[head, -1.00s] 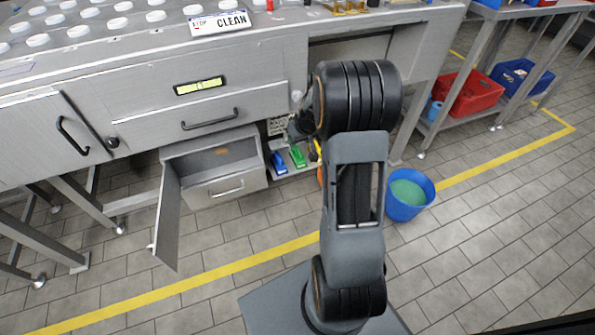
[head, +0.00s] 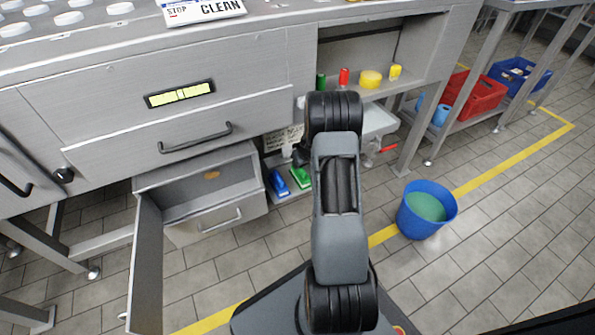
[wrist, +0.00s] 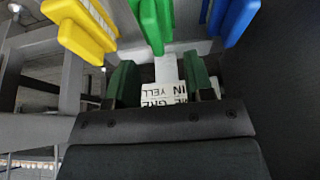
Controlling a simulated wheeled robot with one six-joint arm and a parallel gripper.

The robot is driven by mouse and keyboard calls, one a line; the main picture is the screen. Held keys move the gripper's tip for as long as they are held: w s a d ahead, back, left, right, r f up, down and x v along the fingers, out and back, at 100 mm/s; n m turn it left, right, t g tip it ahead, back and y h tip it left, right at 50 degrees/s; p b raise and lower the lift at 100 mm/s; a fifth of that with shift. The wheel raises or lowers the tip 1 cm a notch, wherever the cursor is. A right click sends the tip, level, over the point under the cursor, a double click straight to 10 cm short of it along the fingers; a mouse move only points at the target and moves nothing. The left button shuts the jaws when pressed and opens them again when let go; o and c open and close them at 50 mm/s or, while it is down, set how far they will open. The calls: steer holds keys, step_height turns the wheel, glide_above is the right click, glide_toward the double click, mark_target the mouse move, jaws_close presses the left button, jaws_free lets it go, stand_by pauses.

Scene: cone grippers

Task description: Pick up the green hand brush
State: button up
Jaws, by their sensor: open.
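The green hand brush (wrist: 151,22) shows at the top centre of the wrist view, ahead of my gripper and slightly left of the gap's middle. In the head view the green brush (head: 299,177) is on a low shelf, right of the open drawer. My gripper (wrist: 160,78) is open, with two dark green fingers and nothing between them. The brush is beyond the fingertips, apart from them. A blue brush (wrist: 238,20) is to its right and a yellow brush (wrist: 82,25) to its left. In the head view my arm hides most of the gripper.
An open drawer (head: 205,190) with a swung-out door (head: 146,262) is left of the brushes. A sign with text (wrist: 165,95) lies beyond the finger gap. A blue bucket (head: 408,215) of green liquid stands on the floor at right. The workbench overhangs the low shelf.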

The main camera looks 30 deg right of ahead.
mark_target(301, 173)
steer(key=shift+w+f, duration=0.3)
steer(key=shift+f, duration=0.35)
steer(key=shift+d+b+x, duration=0.25)
steer(key=shift+b+x, duration=0.55)
steer(key=shift+x, duration=0.55)
steer(key=shift+d+b+x, duration=0.2)
steer(key=shift+b+x, duration=0.55)
steer(key=shift+x, duration=0.65)
steer(key=shift+r, duration=0.1)
steer(key=shift+c, duration=0.2)
jaws_close()
